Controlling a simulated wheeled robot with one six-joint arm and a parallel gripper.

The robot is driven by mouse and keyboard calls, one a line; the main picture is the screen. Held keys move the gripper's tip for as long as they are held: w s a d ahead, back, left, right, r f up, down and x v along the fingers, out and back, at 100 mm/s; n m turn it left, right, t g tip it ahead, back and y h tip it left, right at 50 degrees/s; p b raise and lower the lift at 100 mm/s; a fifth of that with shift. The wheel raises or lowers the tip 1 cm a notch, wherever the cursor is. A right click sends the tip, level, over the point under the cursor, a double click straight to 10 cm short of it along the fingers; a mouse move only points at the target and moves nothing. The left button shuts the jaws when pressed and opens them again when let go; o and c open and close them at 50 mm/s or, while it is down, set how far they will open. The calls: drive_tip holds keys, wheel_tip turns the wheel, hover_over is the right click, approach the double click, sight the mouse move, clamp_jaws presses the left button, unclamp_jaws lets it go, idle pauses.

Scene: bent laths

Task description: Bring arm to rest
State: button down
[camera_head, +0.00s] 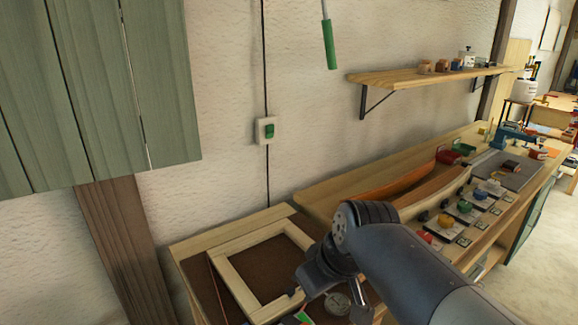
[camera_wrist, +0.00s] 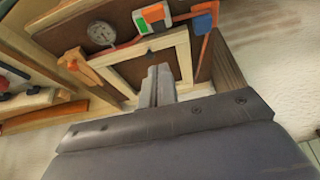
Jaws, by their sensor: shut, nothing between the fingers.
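My arm reaches in from the lower right of the head view over the low bench. My gripper (camera_wrist: 158,84) shows in the wrist view with its fingers together and nothing between them. In the head view the gripper is near the wooden frame's front right corner (camera_head: 290,296), partly hidden by my arm. The wooden frame (camera_head: 232,272) lies on a brown board on the bench; it also shows in the wrist view (camera_wrist: 120,68). I cannot tell whether the fingers touch the frame.
A round dial (camera_wrist: 101,34) and orange and green items (camera_wrist: 152,17) lie beside the frame. A long bench (camera_head: 330,195) with bent laths (camera_head: 400,180) and coloured clamps stands to the right.

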drive_tip(key=f, duration=0.3)
drive_tip(key=w+f, duration=0.1)
drive_tip(key=f, duration=0.2)
drive_tip(key=a+f+b, duration=0.1)
drive_tip(key=f, duration=0.2)
drive_tip(key=shift+w+f, duration=0.25)
drive_tip(key=shift+f, duration=0.1)
drive_tip(key=shift+w+a+r+g+p, duration=0.3)
drive_tip(key=shift+g+p, duration=0.1)
drive_tip(key=shift+p, duration=0.45)
drive_tip(key=w+g+h+p, duration=0.1)
drive_tip(key=p, duration=0.1)
drive_tip(key=a+g+h+p, duration=0.1)
drive_tip(key=shift+w+r+p, duration=0.15)
drive_tip(key=shift+w+p, duration=0.2)
drive_tip(key=shift+w+r+g, duration=0.1)
drive_tip(key=shift+r+g, duration=0.2)
drive_tip(key=shift+r, duration=1.5)
